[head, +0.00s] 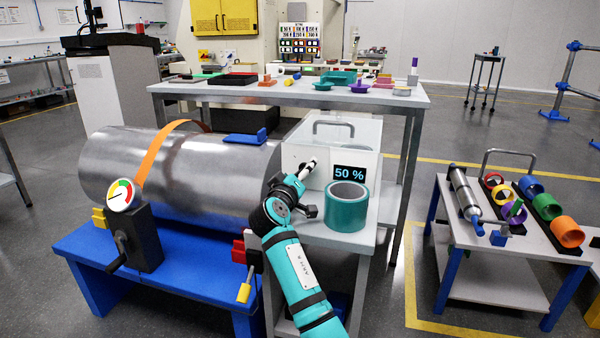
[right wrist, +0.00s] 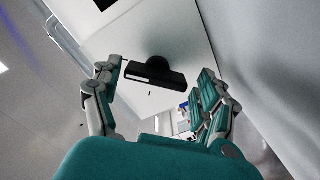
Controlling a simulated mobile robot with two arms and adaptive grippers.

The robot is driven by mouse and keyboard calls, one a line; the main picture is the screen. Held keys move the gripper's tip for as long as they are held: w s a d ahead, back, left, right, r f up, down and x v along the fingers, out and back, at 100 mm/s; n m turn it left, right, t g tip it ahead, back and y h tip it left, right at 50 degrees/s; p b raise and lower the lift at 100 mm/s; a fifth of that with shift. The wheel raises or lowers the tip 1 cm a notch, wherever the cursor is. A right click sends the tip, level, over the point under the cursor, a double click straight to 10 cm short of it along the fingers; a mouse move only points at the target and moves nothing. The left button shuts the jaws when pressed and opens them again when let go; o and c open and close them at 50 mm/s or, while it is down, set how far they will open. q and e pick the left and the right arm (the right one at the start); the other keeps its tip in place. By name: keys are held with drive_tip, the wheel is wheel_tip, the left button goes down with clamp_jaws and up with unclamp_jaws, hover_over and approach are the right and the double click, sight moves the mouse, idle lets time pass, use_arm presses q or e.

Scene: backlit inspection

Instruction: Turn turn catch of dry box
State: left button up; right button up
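The dry box (head: 358,133) is a pale box with a handle on top, standing on a grey bench right of the metal cylinder. Its front carries a dark display (head: 347,173) reading "50 %". The turn catch shows in the right wrist view as a black bar (right wrist: 169,80) with a white stripe on a round black hub, on the pale panel. My right gripper (right wrist: 158,94) is open, with its fingers apart on either side of the catch and no clear contact. In the head view it is at the box front, partly hiding the catch. My left gripper is not in view.
A teal ring (head: 345,207) stands on the bench just right of my right gripper. A large metal cylinder (head: 215,175) with an orange strap lies on a blue stand at left. A table (head: 385,97) with coloured parts stands behind. A small cart (head: 480,262) is at right, with floor between.

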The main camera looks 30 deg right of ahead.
drive_tip(key=shift+o, duration=0.4)
drive_tip(key=shift+r, duration=0.2)
drive_tip(key=v, duration=1.2)
